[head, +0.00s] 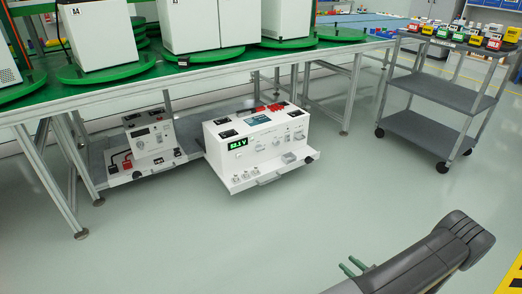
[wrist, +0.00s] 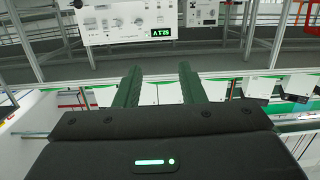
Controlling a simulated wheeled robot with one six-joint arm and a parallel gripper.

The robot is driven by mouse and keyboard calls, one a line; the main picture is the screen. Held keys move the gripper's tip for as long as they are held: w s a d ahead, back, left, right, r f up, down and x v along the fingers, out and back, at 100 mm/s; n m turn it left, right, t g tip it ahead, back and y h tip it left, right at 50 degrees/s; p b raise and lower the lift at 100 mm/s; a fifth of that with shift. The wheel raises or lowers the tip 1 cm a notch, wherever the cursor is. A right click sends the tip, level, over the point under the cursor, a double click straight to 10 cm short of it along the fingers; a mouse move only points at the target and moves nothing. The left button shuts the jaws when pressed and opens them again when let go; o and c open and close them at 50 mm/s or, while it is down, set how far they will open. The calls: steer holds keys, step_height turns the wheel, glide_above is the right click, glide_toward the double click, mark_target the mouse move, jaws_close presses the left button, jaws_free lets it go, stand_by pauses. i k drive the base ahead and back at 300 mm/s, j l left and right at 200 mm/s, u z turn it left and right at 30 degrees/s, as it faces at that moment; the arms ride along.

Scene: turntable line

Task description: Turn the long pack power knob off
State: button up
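The long pack (head: 215,163) is a white box on the floor-level shelf area under the green-topped bench, with a lit green readout (head: 238,144) on its front. Small knobs and fittings (head: 277,143) sit to the right of the readout; I cannot tell which is the power knob or its setting. In the wrist view the pack (wrist: 100,36) shows at the top, upside down, with its readout (wrist: 161,33) at right. My gripper (head: 354,266) is at the lower right, well away from the pack. Its green fingers (wrist: 158,78) are apart with nothing between them.
A smaller white unit (head: 152,138) stands left of the pack on a low grey platform (head: 98,158). Bench legs (head: 352,95) stand behind and beside them. A grey cart (head: 425,133) with coloured items stands at the right. The floor (head: 250,235) in front is clear.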

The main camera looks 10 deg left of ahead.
mark_target(259, 148)
steer(key=i+j+z, duration=0.1)
steer(key=i+j, duration=1.8)
